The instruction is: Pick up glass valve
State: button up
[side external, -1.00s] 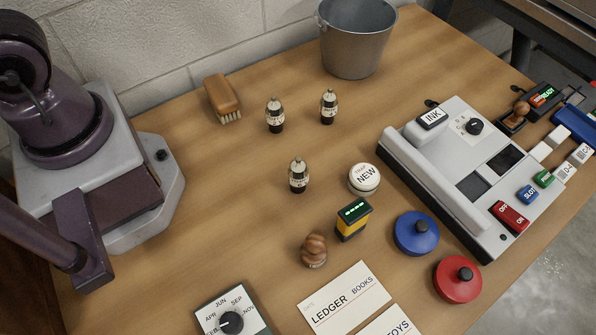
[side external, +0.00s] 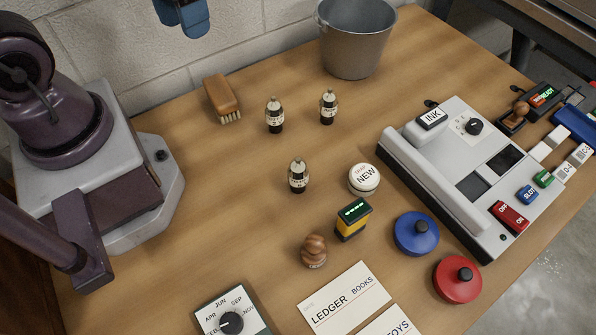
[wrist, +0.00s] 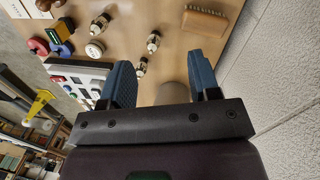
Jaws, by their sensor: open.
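Three similar glass valves with clear domed tops, dark bases and pale labels stand upright on the table: one near the brush (side external: 275,115), one to its right (side external: 328,107) and one nearer the front (side external: 298,175). In the wrist view they are the middle valve (wrist: 153,41), the lower valve (wrist: 141,66) and the upper-left valve (wrist: 99,22). My gripper (side external: 183,18) shows only its blue fingers at the top edge of the side view, high above the back of the table. In the wrist view my gripper (wrist: 161,77) is open, with nothing held between its fingers.
A wooden brush (side external: 222,98) lies left of the valves. A grey bucket (side external: 356,42) stands behind them, near the wall.

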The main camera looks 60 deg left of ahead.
jog(key=s+d+f+n+g+h, duration=0.1)
jog(key=d+f+n+g+h, duration=0.35)
jog(key=f, duration=0.45)
jog(key=n+t+h, duration=0.6)
jog(key=n+h, duration=0.6)
send_near(296, 159)
jog(key=shift+y, duration=0.25)
jog(key=s+d, duration=0.2)
jog(key=s, duration=0.1)
jog(key=s+d, duration=0.1)
jog(key=s, duration=0.1)
jog(key=shift+d+r, duration=0.1)
jog(key=shift+d, duration=0.1)
jog(key=w+n+t, duration=0.1)
jog(key=w+t, duration=0.1)
jog(key=w+n+t, duration=0.1)
jog(key=t, duration=0.1)
jog(key=shift+w+a+f+n, duration=0.15)
jog(key=shift+w+f+n, duration=0.1)
jog(key=shift+w+n, duration=0.15)
jog(key=shift+w+r, duration=0.1)
jog(key=shift+w, duration=0.1)
jog(key=x, duration=0.7)
jog(key=shift+s+d+f, duration=0.1)
jog(key=shift+d+f, duration=0.15)
jog(key=shift+f, duration=0.1)
jog(key=c, duration=1)
